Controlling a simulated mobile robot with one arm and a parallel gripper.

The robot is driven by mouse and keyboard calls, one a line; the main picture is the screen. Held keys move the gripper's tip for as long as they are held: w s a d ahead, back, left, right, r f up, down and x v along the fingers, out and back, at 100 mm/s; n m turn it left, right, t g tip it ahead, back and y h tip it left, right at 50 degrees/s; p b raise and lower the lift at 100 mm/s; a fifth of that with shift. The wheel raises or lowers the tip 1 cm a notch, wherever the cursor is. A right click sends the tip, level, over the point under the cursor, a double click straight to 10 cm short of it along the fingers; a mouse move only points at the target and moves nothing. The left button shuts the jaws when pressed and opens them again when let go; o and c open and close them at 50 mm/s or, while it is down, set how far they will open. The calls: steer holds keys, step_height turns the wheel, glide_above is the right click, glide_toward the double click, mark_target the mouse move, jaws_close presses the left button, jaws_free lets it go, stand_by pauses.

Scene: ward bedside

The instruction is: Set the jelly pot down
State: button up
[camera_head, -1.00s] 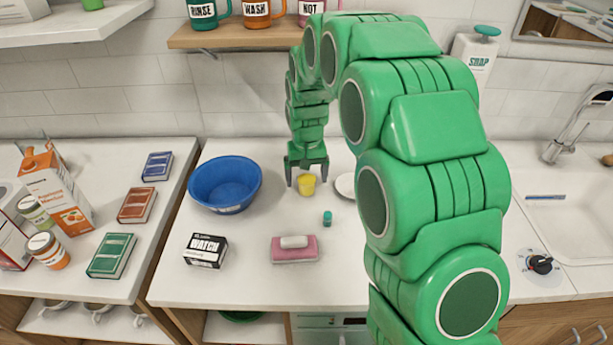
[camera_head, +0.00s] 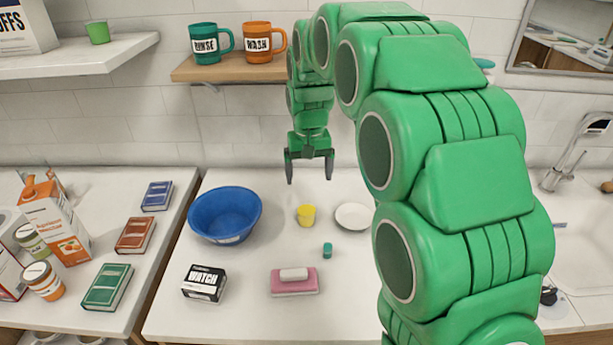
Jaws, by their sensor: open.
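The jelly pot, a small yellow cup (camera_head: 306,215), stands upright on the white counter (camera_head: 240,285). It is between the blue bowl (camera_head: 225,214) and a white saucer (camera_head: 354,216). My gripper (camera_head: 309,174) is open and empty, with its fingers pointing down. In the picture it is above the yellow pot and apart from it, over the back of the counter.
Mugs stand on the wooden shelf (camera_head: 190,72) behind. A gap separates the left counter, which holds books (camera_head: 108,287) and a carton.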

steer(key=s+d, duration=0.5)
steer(key=s, duration=0.8)
steer(key=s+d+r+m+g, duration=0.1)
steer(key=s+d, duration=0.3)
steer(key=s, duration=1)
steer(key=s+d, duration=0.5)
steer(key=s, duration=0.8)
steer(key=shift+s+d+r+m+g, duration=0.25)
steer(key=shift+s+d+m+g, duration=0.05)
steer(key=shift+d+m+g, duration=0.1)
steer(key=shift+o, duration=0.8)
steer(key=shift+w+a+r, duration=0.1)
steer(key=shift+w+r, duration=0.05)
steer(key=shift+w, duration=0.05)
steer(key=w+d+r+t+y, duration=0.1)
steer(key=w+r+t+y, duration=0.1)
steer(key=w+r, duration=0.7)
steer(key=w+r+t+y, duration=0.2)
steer(key=w+r, duration=0.3)
steer(key=w, duration=0.8)
steer(key=x, duration=1)
